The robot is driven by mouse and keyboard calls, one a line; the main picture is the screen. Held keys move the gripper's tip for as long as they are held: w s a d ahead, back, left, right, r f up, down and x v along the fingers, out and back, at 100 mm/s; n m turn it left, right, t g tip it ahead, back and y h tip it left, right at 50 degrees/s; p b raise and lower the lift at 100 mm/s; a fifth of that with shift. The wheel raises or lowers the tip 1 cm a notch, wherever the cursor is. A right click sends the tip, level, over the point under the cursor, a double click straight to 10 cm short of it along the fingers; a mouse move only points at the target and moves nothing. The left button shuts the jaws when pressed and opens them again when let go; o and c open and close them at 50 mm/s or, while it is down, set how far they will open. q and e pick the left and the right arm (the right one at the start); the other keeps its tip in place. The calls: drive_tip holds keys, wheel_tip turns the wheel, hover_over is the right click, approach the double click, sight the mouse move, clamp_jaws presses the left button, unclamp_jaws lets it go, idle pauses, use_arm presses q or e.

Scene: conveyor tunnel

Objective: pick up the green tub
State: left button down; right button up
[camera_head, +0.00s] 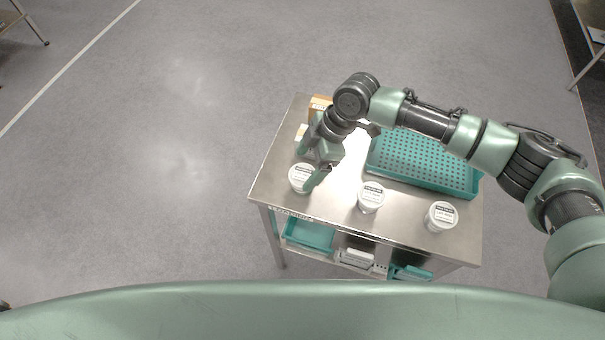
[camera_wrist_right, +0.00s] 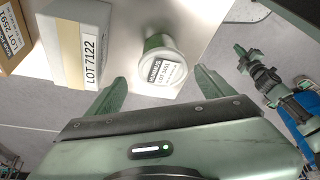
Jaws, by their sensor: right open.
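The green tub (camera_wrist_right: 157,41) has a green body and a white lid with a black-and-white label. It stands near the left front corner of the metal table in the head view (camera_head: 300,178), partly covered by a finger. My right gripper (camera_head: 306,163) is open over it. In the right wrist view my right gripper (camera_wrist_right: 162,80) has its fingers apart, with the tub's lid between and just beyond them. I see no clear contact. My left gripper does not show in the head view.
Two similar lidded tubs stand to the right, a middle one (camera_head: 371,197) and a right one (camera_head: 440,216). A teal perforated tray (camera_head: 425,176) lies behind them. A white-and-tan box (camera_wrist_right: 78,45) and a brown box (camera_wrist_right: 12,38) stand beside the green tub. The table's left edge is close.

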sight(302, 174)
drive_tip(key=x, duration=0.1)
drive_tip(key=p+x, duration=0.1)
drive_tip(key=x, duration=0.1)
drive_tip(key=shift+s+d+f+p, duration=0.15)
drive_tip(key=shift+s+f+p, duration=0.15)
drive_tip(key=shift+f, duration=0.15)
drive_tip(key=shift+w+f, duration=0.1)
drive_tip(key=shift+f, duration=0.35)
drive_tip(key=c, duration=1.4)
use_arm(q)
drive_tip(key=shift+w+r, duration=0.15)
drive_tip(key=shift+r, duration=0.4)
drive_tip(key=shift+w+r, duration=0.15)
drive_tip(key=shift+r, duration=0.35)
